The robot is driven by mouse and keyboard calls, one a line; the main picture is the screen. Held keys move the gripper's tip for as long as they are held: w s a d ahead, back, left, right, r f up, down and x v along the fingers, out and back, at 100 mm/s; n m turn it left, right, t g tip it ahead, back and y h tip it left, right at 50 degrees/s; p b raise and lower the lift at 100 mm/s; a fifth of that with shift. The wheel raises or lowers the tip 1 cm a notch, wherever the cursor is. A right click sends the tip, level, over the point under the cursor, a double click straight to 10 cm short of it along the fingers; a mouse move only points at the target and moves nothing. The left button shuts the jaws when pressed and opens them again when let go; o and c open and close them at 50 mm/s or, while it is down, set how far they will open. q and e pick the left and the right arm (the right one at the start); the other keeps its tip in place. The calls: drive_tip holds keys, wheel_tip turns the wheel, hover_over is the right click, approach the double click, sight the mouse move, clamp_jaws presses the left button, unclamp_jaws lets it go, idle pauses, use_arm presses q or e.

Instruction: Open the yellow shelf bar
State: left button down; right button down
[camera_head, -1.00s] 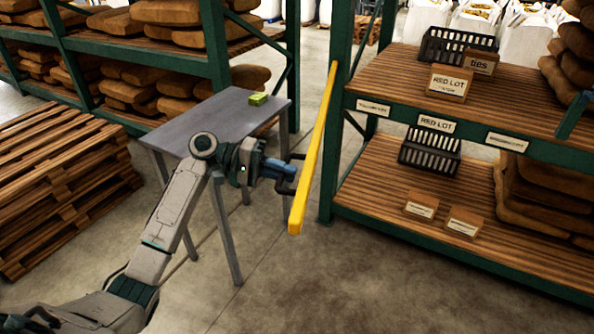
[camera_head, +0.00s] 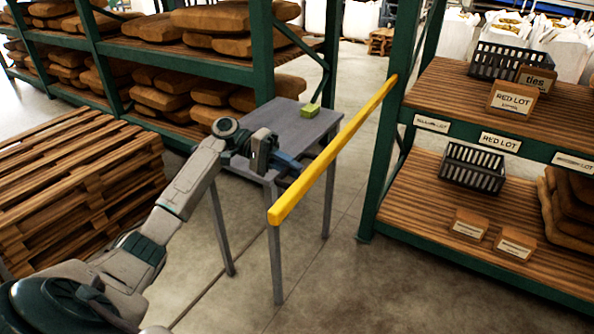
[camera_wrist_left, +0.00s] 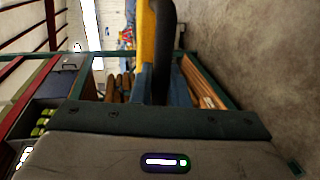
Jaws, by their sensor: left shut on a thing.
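The yellow shelf bar (camera_head: 335,148) runs slantwise from the green post of the right shelf out over the aisle. Its free end is at lower left, standing well away from the shelf front. My left gripper (camera_head: 289,166) is behind the bar, which partly hides its fingertips. In the left wrist view the yellow bar (camera_wrist_left: 147,45) and a dark curved handle (camera_wrist_left: 164,50) beside it stand just ahead of the gripper. The left gripper is shut on the handle. My right gripper is not in view.
A grey table (camera_head: 300,130) with a small green block (camera_head: 310,110) stands behind the bar, close to my left arm. Stacked pallets (camera_head: 80,180) are at left. The right shelf (camera_head: 470,95) holds black baskets, cartons and sacks. The floor in front is clear.

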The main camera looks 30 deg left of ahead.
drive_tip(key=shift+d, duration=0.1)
use_arm(q)
drive_tip(key=c, duration=1.8)
unclamp_jaws()
drive_tip(key=shift+c, duration=0.2)
drive_tip(key=o, duration=0.4)
drive_tip(key=shift+w, duration=0.1)
drive_tip(key=shift+c, duration=0.2)
drive_tip(key=shift+w, duration=0.1)
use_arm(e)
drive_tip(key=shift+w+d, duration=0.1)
